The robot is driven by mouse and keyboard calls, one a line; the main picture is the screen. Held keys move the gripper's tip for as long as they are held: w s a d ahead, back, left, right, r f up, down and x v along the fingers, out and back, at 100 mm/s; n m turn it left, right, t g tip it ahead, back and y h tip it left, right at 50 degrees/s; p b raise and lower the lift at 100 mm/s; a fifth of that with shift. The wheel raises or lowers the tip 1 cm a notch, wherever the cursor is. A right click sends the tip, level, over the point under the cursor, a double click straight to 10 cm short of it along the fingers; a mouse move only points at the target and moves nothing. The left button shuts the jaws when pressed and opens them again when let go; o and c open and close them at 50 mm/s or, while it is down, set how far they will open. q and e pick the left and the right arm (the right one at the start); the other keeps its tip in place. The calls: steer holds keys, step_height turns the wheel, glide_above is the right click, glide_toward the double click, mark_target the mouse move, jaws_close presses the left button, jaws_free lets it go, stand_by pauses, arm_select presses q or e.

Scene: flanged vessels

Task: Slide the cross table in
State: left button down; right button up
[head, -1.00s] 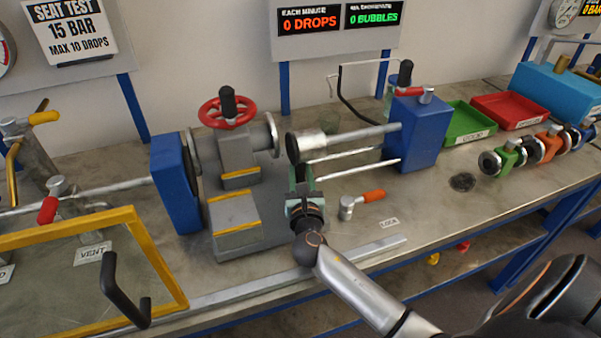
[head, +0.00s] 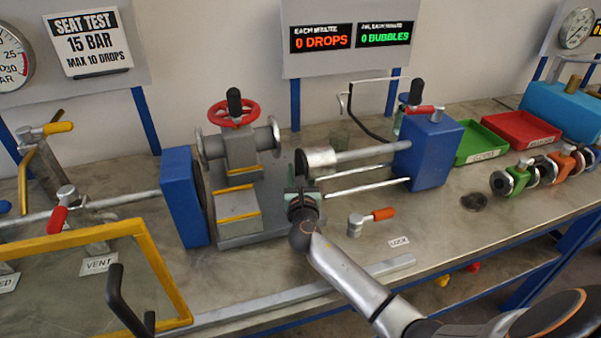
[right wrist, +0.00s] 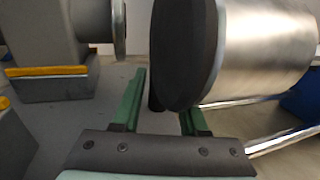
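The cross table (head: 285,225) is a grey plate on the bench. It carries a flanged valve (head: 240,148) with a red handwheel (head: 233,112) and, in front of it, a grey block (head: 237,209) with a yellow edge. My right gripper (head: 302,185) is low at the table's right side, below the ram's round head (head: 318,158). In the right wrist view its two green fingers (right wrist: 160,100) stand apart. A short dark post (right wrist: 155,98) shows between them, with a gap to the right finger. The post's top is hard to make out against the dark disc. My left gripper is out of view.
Blue blocks stand left (head: 182,198) and right (head: 430,152) of the table, the right one with ram and rods. A lever with an orange grip (head: 383,214) is near the LOCK label. A yellow-framed guard (head: 165,270) is front left. Green (head: 478,143) and red (head: 520,128) trays are right.

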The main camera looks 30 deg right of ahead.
steer(key=shift+o, duration=1.2)
steer(key=shift+s, duration=0.1)
steer(key=v, duration=1.2)
steer(key=shift+s+a, duration=0.15)
steer(key=shift+a, duration=0.05)
